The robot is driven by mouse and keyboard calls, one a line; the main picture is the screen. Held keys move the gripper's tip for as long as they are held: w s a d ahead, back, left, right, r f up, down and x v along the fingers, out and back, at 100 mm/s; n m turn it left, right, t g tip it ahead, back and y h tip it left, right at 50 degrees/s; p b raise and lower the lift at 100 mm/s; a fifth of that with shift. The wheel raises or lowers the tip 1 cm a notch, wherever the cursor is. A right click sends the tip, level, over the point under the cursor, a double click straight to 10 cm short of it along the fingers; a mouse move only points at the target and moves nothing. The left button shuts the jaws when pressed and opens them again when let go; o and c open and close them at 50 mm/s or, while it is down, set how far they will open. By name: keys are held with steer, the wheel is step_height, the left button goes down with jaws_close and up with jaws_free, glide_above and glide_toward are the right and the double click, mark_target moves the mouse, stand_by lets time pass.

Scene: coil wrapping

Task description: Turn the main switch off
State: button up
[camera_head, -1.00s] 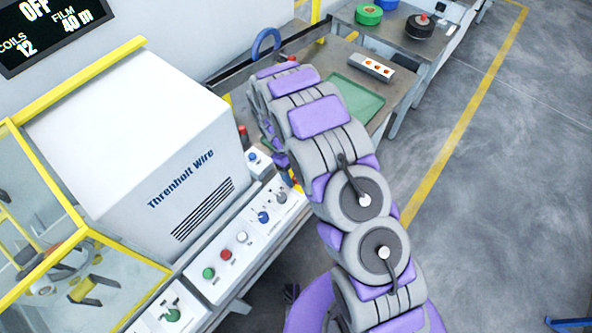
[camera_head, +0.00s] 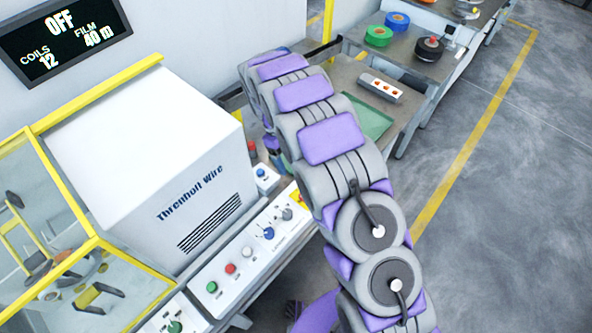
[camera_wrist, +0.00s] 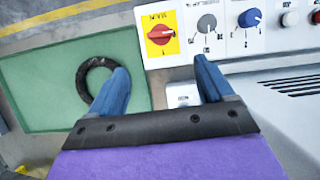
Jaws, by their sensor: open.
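The main switch (camera_wrist: 160,34) is a red rotary knob on a yellow plate at the top of the wrist view. Its handle lies roughly sideways in that picture. In the head view only a sliver of the yellow plate (camera_head: 298,197) shows beside my arm. My gripper (camera_wrist: 163,70) is open, with two blue fingers apart and nothing between them. The knob appears ahead of the gap between the fingertips, and no finger touches it. The gripper is mostly hidden behind my arm in the head view.
Beside the switch are a grey knob (camera_wrist: 206,23), a blue knob (camera_wrist: 250,18) and push buttons on the white panel. A black ring (camera_wrist: 92,80) lies on the green mat (camera_wrist: 40,75), partly behind the left finger. The display (camera_head: 65,35) reads OFF, coils 12, film 40 m.

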steer(key=shift+v, duration=1.8)
steer(key=s+d+r+m+y+b, duration=0.2)
steer(key=s+d+r+m, duration=0.3)
steer(key=s+d+r, duration=0.8)
steer(key=s+d+m, duration=0.2)
steer(key=s+d, duration=0.1)
steer(key=s, duration=0.8)
steer(key=s+d+r+m+y+b, duration=0.1)
steer(key=s+d+m, duration=0.2)
steer(key=s, duration=0.9)
steer(key=shift+s+d+r+m+t+y, duration=0.2)
steer(key=shift+d+m+t+y, duration=0.15)
steer(key=shift+d, duration=0.35)
